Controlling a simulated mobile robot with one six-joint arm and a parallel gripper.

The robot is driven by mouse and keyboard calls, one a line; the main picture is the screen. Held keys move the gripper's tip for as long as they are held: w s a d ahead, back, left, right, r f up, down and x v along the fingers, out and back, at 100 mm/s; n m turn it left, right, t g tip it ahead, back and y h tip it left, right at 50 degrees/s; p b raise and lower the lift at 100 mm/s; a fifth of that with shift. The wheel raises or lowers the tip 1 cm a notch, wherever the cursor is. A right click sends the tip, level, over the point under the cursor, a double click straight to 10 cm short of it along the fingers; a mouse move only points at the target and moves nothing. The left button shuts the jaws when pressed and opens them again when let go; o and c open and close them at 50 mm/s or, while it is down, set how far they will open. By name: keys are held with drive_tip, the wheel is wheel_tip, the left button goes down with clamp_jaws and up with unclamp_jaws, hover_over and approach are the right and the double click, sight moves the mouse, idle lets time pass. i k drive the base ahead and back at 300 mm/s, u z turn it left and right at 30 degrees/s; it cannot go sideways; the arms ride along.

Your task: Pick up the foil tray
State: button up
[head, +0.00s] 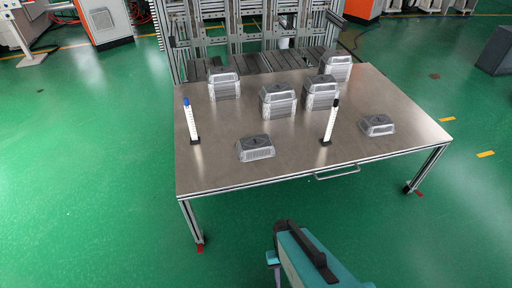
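Several clear, silvery foil trays are on a metal table (225,172). One low foil tray (256,148) lies near the table's front edge, left of centre. Another low foil tray (377,125) lies towards the right side. Taller stacks of trays stand further back: one at the left (224,85), one in the middle (278,102), one beside it (320,93) and one at the back right (336,68). A teal and black part of my arm shows at the bottom, in front of the table. I cannot make out my gripper's fingers.
Two white upright posts stand on the table, one with a blue top (192,122) and one with a black top (331,122). A handle (337,173) juts from the table's front edge. An aluminium frame (250,35) stands behind the table. The green floor in front is clear.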

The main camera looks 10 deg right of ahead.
sight(247, 149)
drive_tip(key=k, duration=1.25)
drive_tip(key=u, duration=0.05)
drive_tip(key=i, duration=0.8)
drive_tip(key=u, duration=0.6)
drive_tip(key=i, duration=0.6)
drive_tip(key=u, duration=0.8)
drive_tip(key=i, duration=0.6)
drive_tip(key=u, duration=0.4)
